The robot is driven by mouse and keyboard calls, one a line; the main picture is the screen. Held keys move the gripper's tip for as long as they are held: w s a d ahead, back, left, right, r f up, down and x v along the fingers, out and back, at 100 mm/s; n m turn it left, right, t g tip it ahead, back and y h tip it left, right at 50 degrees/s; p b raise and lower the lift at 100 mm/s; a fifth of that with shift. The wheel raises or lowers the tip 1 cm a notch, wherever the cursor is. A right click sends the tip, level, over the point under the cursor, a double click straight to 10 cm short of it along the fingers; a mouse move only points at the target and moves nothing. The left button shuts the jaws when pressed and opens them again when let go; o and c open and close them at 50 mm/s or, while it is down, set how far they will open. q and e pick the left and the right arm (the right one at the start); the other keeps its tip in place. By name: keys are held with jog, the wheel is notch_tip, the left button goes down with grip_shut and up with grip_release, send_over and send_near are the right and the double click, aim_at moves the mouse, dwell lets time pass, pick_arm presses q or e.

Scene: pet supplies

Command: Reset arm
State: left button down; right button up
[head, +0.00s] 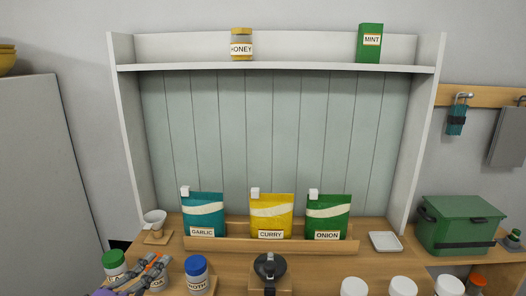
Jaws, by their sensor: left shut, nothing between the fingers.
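My left gripper (156,264) is at the lower left of the head view, low over the front of the counter (225,272). Its grey fingers with orange parts are shut and hold nothing. It lies between a green-lidded jar (114,259) on its left and a blue-lidded jar (196,270) on its right. A jar just below the fingers is partly hidden by them. Whether the fingers touch any jar, I cannot tell. My right gripper is not in view.
Garlic (203,212), curry (271,214) and onion (328,215) packets stand in a wooden rack (215,244). A dark-topped container (270,268) stands front centre, white-lidded jars (403,286) front right. A green box (460,228) is at right. Honey (241,47) and mint (370,45) sit on the shelf.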

pick_arm(q)
jog(key=s+a+f+n+g+y, duration=0.1)
jog(key=s+f+n+y, duration=0.3)
jog(key=s+f+n, duration=0.45)
jog(key=s+a+f+n+g+y, duration=0.1)
jog(key=s+f+n+y, duration=0.4)
jog(key=f, duration=0.7)
jog(key=s+d+f+n+g+h, duration=0.1)
jog(key=s+d+f+n+g, duration=0.1)
jog(key=s+f, duration=0.5)
jog(key=s+d+f+n+g+h, duration=0.1)
jog(key=s+d+f+n+g, duration=0.2)
jog(key=s+d+f+g, duration=0.2)
notch_tip(320, 180, down, 5)
jog(key=s, duration=0.2)
jog(key=shift+s+d+g, duration=0.3)
jog(key=shift+s+d, duration=0.05)
jog(key=shift+d, duration=0.05)
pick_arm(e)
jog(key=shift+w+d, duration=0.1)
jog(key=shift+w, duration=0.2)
pick_arm(q)
jog(key=shift+r+n, duration=0.1)
jog(key=shift+n, duration=0.15)
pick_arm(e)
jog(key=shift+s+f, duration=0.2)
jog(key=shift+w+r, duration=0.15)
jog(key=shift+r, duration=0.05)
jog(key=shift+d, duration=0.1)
